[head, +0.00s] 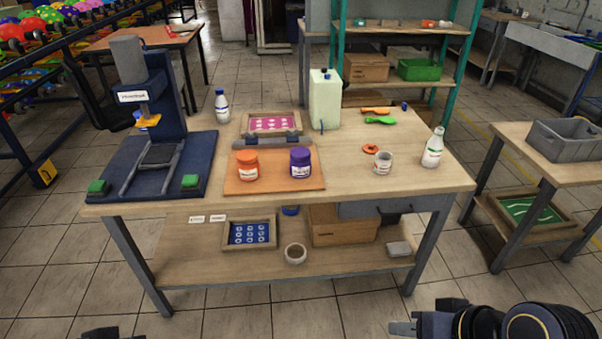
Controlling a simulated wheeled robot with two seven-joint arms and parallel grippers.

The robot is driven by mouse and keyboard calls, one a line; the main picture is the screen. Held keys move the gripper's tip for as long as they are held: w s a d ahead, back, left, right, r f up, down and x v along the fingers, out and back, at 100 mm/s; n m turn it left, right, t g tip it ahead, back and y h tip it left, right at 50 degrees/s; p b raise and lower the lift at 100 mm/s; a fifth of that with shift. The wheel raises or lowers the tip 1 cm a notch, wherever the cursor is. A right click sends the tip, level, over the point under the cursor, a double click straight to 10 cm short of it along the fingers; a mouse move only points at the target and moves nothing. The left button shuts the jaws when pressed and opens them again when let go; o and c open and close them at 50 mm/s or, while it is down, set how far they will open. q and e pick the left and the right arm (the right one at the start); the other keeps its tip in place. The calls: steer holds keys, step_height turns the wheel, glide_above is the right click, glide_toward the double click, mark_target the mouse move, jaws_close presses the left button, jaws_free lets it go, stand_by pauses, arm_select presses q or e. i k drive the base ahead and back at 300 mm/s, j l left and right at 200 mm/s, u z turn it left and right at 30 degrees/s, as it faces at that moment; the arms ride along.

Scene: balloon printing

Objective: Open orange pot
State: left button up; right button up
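The orange pot (247,172) stands upright on an orange-brown board (272,187) on the table, with its orange lid on. A purple pot (300,163) with its lid on stands to its right on the same board. My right gripper (403,327) is at the bottom edge, low in front of the table and far from the pot. Its finger opening cannot be made out. Only a dark tip of my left gripper (100,334) shows at the bottom left edge, also away from the pot.
A press (150,100) stands on the table's left. A pink-printed screen frame (272,124) is behind the pots. A white open pot (383,163), an orange ring-like piece (370,148) and a white bottle (433,148) stand to the right. The front right tabletop is clear.

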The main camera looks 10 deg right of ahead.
mark_target(246, 172)
steer(key=i+j, duration=0.15)
steer(key=i, duration=0.25)
steer(key=i+j, duration=0.15)
steer(key=i, duration=0.25)
steer(key=i+j, duration=0.1)
steer(key=i, duration=0.3)
